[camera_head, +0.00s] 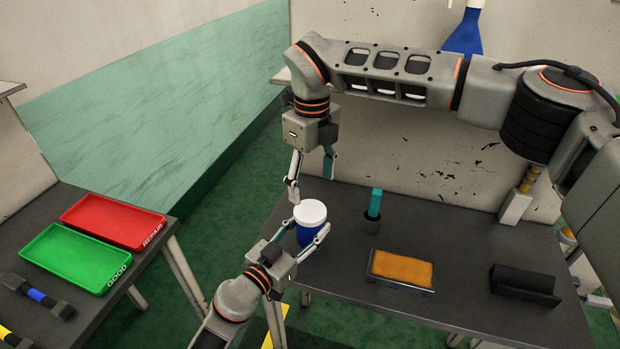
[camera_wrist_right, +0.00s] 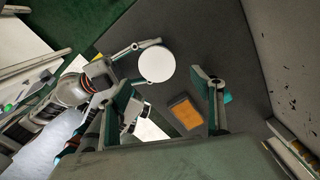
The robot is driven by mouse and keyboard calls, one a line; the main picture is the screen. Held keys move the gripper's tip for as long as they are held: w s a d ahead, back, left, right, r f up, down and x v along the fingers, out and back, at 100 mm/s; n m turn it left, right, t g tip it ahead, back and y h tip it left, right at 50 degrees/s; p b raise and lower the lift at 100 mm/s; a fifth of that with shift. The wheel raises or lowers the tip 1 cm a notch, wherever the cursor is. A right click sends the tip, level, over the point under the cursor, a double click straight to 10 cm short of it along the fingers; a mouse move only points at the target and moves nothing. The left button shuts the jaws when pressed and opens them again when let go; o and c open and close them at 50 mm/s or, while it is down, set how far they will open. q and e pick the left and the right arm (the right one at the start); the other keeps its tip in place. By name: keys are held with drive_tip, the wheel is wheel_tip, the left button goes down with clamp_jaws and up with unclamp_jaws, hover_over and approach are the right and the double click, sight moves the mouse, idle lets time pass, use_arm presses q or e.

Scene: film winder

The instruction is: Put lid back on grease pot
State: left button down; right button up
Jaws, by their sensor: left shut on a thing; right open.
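The grease pot (camera_head: 307,238) is a blue cylinder at the left end of the dark table. Its white round lid (camera_head: 310,212) sits on top; whether it is fully seated I cannot tell. The lid also shows as a white disc in the right wrist view (camera_wrist_right: 157,64). My left gripper (camera_head: 309,233) is shut on the blue pot from the front, a finger at each side, below the lid. My right gripper (camera_head: 311,178) is open and empty, pointing down just above the lid. In its wrist view the lid lies beyond the fingers.
A dark cup with a teal-handled tool (camera_head: 375,204), an orange pad in a tray (camera_head: 401,269) and a black block (camera_head: 524,283) stand to the right. A red REPAIR tray (camera_head: 113,221) and a green GOOD tray (camera_head: 72,257) lie on the left table.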

sight(310, 210)
drive_tip(key=n, duration=0.5)
drive_tip(key=shift+s+a+r, duration=0.2)
drive_tip(key=shift+a+r, duration=0.05)
drive_tip(key=shift+r, duration=0.15)
drive_tip(key=shift+f, duration=0.1)
drive_tip(key=shift+f, duration=3.9)
